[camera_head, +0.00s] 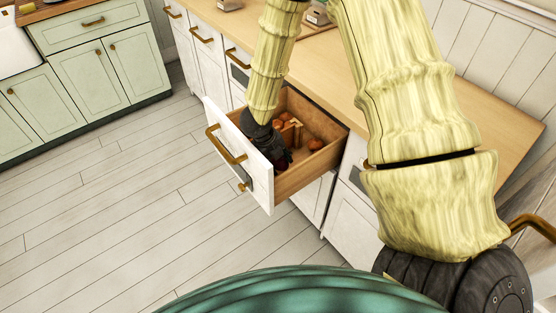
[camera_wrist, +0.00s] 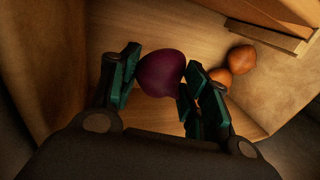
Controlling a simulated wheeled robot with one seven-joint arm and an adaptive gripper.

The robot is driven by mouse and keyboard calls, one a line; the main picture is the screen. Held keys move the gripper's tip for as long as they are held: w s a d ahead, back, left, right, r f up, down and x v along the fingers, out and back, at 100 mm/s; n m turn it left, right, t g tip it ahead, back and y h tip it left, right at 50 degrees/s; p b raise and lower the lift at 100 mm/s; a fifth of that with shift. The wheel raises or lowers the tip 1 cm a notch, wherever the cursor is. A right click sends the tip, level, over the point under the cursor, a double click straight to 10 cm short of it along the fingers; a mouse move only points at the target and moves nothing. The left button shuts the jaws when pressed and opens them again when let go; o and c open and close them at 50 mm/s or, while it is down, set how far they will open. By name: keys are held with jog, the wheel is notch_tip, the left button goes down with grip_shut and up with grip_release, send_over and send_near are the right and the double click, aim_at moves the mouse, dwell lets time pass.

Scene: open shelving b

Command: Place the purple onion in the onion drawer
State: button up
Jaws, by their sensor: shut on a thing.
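The purple onion (camera_wrist: 160,73) is between the two fingers of my gripper (camera_wrist: 158,82) in the wrist view. The gripper is shut on it. In the head view my gripper (camera_head: 283,160) reaches down inside the open drawer (camera_head: 303,176), near its front panel. The purple onion shows there only as a small dark patch at the fingertips. Brown onions (camera_wrist: 241,58) lie on the drawer floor beside the right finger in the wrist view. They also show in the head view (camera_head: 316,144). I cannot tell whether the purple onion touches the drawer floor.
A wooden divider (camera_wrist: 265,32) stands in the drawer beyond the brown onions. The wooden countertop (camera_head: 340,75) runs above the drawer. Green cabinets (camera_head: 90,75) stand at the far left. The plank floor (camera_head: 110,210) in front of the drawer is clear.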

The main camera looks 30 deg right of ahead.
jog(key=shift+f, duration=0.1)
jog(key=o, duration=0.8)
jog(key=shift+r+p, duration=0.3)
jog(key=shift+r, duration=0.1)
jog(key=shift+v, duration=3.95)
